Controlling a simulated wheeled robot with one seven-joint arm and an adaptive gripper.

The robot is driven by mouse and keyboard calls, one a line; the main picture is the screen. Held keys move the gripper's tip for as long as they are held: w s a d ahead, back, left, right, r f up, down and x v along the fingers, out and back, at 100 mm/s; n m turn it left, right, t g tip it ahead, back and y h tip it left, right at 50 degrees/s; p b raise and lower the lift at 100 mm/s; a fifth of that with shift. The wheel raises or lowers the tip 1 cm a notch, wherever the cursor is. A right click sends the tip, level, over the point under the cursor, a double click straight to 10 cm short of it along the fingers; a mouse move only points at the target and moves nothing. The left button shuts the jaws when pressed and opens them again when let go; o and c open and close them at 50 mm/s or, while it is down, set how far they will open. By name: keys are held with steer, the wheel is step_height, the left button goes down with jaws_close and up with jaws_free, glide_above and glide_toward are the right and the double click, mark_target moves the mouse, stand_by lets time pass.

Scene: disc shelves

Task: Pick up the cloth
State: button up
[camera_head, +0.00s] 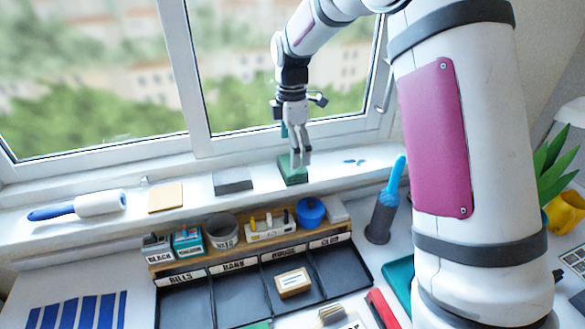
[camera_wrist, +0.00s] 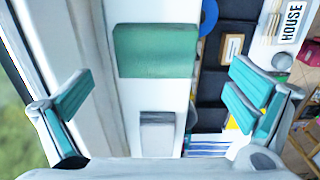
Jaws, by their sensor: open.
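A green rectangular pad, which I take to be the folded cloth (camera_head: 293,176), lies on the white windowsill below the window. It also shows in the wrist view (camera_wrist: 155,50), flat and uncovered, above the picture's middle. My gripper (camera_head: 300,161) points down over it in the head view and hides part of it. In the wrist view my gripper (camera_wrist: 163,95) has its teal-padded fingers wide apart, with nothing between them at the tips. I cannot tell whether the fingertips touch the cloth.
A grey block (camera_head: 233,181), a tan square (camera_head: 166,197) and a lint roller (camera_head: 85,206) lie left along the sill (camera_head: 130,198). The window (camera_head: 190,70) is close behind. A labelled wooden rack (camera_head: 215,255) and a blue-handled brush in a holder (camera_head: 383,215) stand in front.

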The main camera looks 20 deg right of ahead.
steer(key=shift+w+d+f+p, duration=0.1)
steer(key=shift+f+p, duration=0.1)
steer(key=shift+f, duration=1.25)
steer(key=shift+w+f+p, duration=0.1)
steer(key=shift+f+p, duration=0.1)
steer(key=shift+f, duration=1.2)
steer(key=c, duration=1.1)
steer(key=shift+r, duration=0.1)
